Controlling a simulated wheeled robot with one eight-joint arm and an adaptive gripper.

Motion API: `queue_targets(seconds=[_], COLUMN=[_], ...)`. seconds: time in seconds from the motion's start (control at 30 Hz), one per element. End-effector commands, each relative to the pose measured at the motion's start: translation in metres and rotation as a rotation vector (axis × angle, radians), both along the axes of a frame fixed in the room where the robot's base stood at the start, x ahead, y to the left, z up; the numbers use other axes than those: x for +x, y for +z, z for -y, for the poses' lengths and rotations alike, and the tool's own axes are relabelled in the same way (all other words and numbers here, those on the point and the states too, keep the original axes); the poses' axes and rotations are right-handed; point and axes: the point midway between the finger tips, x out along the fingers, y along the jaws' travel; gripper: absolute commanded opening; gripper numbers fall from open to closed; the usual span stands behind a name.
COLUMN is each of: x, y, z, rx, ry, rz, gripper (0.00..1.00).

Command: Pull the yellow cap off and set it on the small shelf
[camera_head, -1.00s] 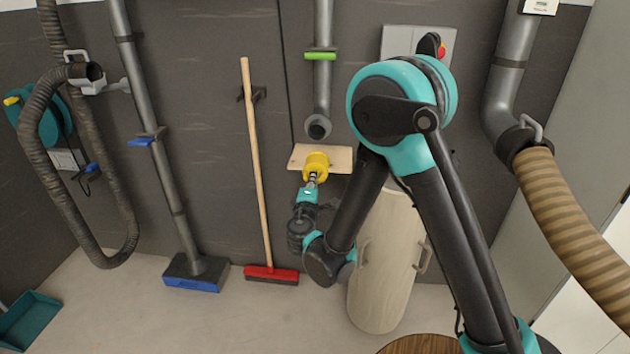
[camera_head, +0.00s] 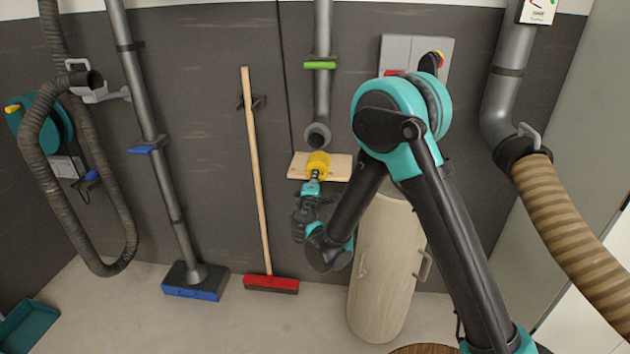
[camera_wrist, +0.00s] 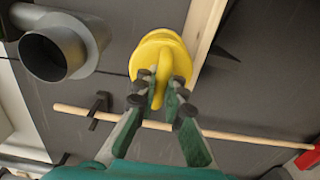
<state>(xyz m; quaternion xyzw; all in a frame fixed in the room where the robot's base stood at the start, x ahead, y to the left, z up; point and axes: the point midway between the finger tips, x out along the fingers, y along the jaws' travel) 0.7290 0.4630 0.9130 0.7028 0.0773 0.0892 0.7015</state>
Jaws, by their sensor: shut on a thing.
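The yellow cap (camera_head: 318,163) is in my gripper (camera_head: 313,181), in front of the small wooden shelf (camera_head: 341,167) on the wall. In the wrist view the cap (camera_wrist: 160,50) shows its round face and a raised grip bar, and the fingers of my gripper (camera_wrist: 161,88) are shut on that bar. The shelf's pale edge (camera_wrist: 203,25) is beside the cap there. From these views I cannot tell whether the cap touches the shelf. The grey pipe (camera_head: 323,90) above the shelf has an open, uncapped end, which also shows in the wrist view (camera_wrist: 45,55).
A broom with a wooden handle (camera_head: 255,170) leans on the wall left of the shelf. A pale cylindrical bin (camera_head: 383,270) stands below right. A ribbed hose (camera_head: 570,220) hangs at the right. A green clamp (camera_head: 319,65) sits on the pipe.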

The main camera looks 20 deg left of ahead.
Motion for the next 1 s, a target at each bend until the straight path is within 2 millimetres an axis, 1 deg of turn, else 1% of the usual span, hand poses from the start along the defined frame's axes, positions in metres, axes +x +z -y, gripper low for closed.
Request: queue_targets(seconds=[0.1,1.0], x=[0.009,0.072], y=[-0.001,-0.004], z=[-0.001,-0.017], rx=[0.000,0.000], ry=[-0.002,0.000], rz=[0.000,0.000], gripper=[0.00,0.00])
